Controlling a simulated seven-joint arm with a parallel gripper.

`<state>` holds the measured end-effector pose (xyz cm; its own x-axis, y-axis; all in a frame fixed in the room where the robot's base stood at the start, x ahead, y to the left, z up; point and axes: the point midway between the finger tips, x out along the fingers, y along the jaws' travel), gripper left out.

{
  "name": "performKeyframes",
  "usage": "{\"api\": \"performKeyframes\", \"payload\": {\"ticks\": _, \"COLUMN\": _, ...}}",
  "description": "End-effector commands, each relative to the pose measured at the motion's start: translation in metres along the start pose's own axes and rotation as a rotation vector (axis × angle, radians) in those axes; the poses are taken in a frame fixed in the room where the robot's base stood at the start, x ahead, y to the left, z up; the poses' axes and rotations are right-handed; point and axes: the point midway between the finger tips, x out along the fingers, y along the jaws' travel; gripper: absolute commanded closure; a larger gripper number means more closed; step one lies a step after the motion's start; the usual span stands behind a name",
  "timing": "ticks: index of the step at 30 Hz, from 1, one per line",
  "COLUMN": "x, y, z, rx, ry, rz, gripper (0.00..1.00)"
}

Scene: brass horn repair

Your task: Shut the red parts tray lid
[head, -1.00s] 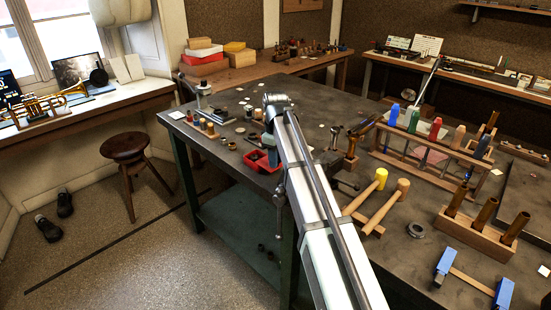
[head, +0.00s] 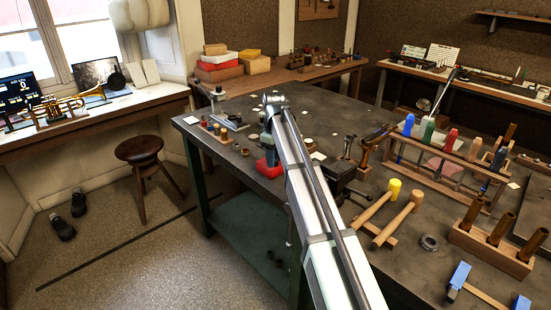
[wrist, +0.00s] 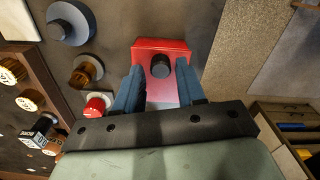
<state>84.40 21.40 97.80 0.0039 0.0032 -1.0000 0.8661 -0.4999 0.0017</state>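The red parts tray (head: 268,168) sits near the left front edge of the dark bench, partly hidden by my arm. In the wrist view a flat red lid (wrist: 172,47) with a dark round knob (wrist: 159,67) lies ahead of my gripper. My gripper (wrist: 158,75) has its two blue fingers apart, one on each side of the knob, with a gap around it. In the head view my gripper (head: 266,148) is just above the tray. I cannot tell whether the lid lies fully flush on the tray.
A wooden block with several small bottles (head: 216,131) stands left of the tray. A vise (head: 340,178) and mallets (head: 398,215) are to the right. In the wrist view a red-topped pot (wrist: 97,105) stands close to the left finger. Floor lies beyond the bench edge.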

Motion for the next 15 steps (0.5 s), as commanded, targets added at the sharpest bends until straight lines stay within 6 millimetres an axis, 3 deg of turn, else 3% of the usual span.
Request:
{"api": "performKeyframes", "payload": {"ticks": 10, "x": -0.001, "y": -0.001, "z": 0.002, "rx": 0.000, "ry": -0.003, "rz": -0.001, "gripper": 0.52}}
{"api": "performKeyframes", "payload": {"ticks": 15, "x": -0.013, "y": 0.000, "z": 0.002, "rx": 0.001, "ry": -0.003, "rz": -0.001, "gripper": 0.52}}
